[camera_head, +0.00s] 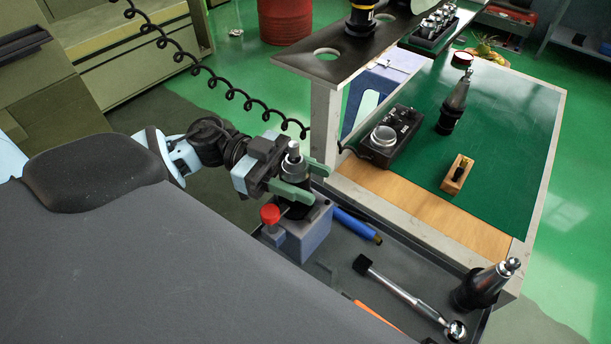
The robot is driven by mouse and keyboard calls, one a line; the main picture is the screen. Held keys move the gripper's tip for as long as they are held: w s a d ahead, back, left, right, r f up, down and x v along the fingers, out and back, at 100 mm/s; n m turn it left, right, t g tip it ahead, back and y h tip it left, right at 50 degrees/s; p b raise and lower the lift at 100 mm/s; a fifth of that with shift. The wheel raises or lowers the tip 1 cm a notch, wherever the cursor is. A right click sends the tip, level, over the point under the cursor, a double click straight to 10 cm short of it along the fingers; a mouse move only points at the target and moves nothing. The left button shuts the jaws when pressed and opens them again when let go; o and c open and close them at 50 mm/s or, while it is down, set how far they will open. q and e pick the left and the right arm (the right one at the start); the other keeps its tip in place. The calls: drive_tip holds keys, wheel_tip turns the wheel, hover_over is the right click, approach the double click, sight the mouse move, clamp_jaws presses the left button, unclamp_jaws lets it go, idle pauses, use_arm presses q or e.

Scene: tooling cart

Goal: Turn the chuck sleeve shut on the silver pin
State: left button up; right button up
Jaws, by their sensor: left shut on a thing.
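The chuck sleeve (294,173) is a dark upright cylinder on a blue-grey block fixture (304,236), which has a red knob (270,214) on its side. The silver pin (293,148) stands upright at the top of the chuck. My left gripper (304,182) reaches in from the left, its green fingers on either side of the chuck, shut on the sleeve. The fingers hide part of the sleeve, and how far it is turned cannot be told. My right gripper is not in view.
The fixture stands in a grey lower tray with a blue-handled tool (357,226), a ratchet (405,292) and a tool holder (484,285). The green-matted cart top (500,130) carries a black control box (391,137), another holder (456,102) and a small wooden block (457,175). A coiled black cable (232,94) hangs behind my arm.

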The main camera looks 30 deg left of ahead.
use_arm(q)
drive_tip(key=shift+g, duration=0.3)
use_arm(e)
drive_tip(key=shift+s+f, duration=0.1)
use_arm(q)
drive_tip(key=m+g, duration=0.2)
drive_tip(key=shift+g+b, duration=0.3)
drive_tip(key=shift+b, duration=0.1)
drive_tip(key=shift+s+m+g+b, duration=0.25)
drive_tip(key=shift+m+g, duration=0.55)
drive_tip(key=shift+g, duration=0.4)
drive_tip(key=m+g+y, duration=0.1)
drive_tip(key=g, duration=0.1)
drive_tip(key=m+g, duration=0.1)
drive_tip(key=g, duration=0.1)
drive_tip(key=m+g+y+b, duration=0.1)
drive_tip(key=m+g, duration=0.1)
drive_tip(key=shift+s+a+y, duration=0.1)
drive_tip(key=shift+s+y, duration=0.2)
drive_tip(key=shift+s+m+g+y, duration=0.1)
drive_tip(key=shift+m+g+y, duration=0.3)
drive_tip(key=shift+m+g, duration=0.25)
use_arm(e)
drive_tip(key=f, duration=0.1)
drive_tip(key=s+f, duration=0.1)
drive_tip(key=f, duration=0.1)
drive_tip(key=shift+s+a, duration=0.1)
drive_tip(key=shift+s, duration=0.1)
